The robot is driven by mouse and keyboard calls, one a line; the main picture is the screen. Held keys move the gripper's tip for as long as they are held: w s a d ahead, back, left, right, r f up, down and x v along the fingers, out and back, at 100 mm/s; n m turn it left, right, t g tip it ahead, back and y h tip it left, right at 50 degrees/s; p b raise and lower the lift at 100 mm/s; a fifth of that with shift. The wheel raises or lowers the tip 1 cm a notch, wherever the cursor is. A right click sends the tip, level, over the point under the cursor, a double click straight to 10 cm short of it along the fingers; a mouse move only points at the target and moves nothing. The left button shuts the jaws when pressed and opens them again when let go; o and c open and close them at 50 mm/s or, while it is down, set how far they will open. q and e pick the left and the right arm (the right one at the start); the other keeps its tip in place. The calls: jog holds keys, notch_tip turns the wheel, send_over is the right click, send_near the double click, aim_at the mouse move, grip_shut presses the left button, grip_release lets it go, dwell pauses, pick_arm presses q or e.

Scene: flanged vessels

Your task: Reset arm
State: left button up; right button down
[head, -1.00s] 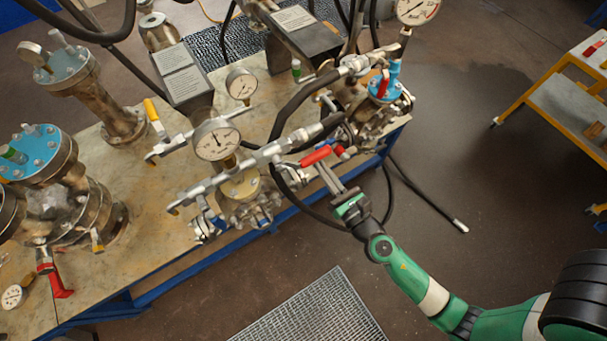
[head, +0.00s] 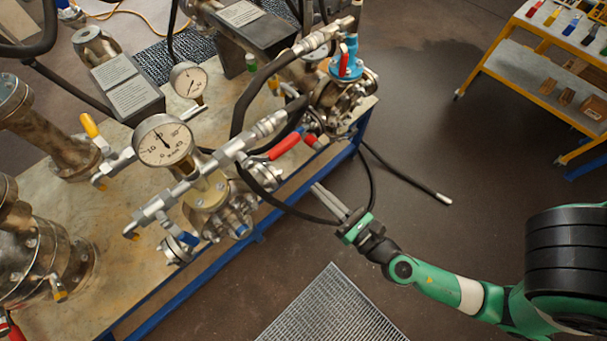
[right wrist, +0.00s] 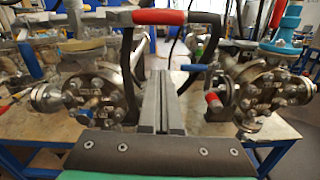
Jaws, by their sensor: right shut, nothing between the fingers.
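My right gripper (head: 326,196) reaches in from the right in the head view, on the green arm. It hangs over the floor just off the bench's blue front edge, apart from the vessels. Its two grey fingers lie side by side, shut and empty. In the right wrist view the shut fingers (right wrist: 160,98) point at the bench between two flanged vessels. A red-handled valve lever (head: 285,146) is beyond the fingertips; the red handle also shows in the right wrist view (right wrist: 158,16). My left gripper is not in view.
The bench (head: 110,222) carries several flanged vessels, a large pressure gauge (head: 163,140) and black hoses. One hose (head: 405,175) hangs to the floor. A floor grating (head: 333,310) lies in front. A yellow cart (head: 540,70) stands at the upper right.

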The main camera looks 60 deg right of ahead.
jog(key=shift+v, duration=0.95)
jog(key=shift+w+d+r, duration=0.1)
jog(key=shift+d+r, duration=0.05)
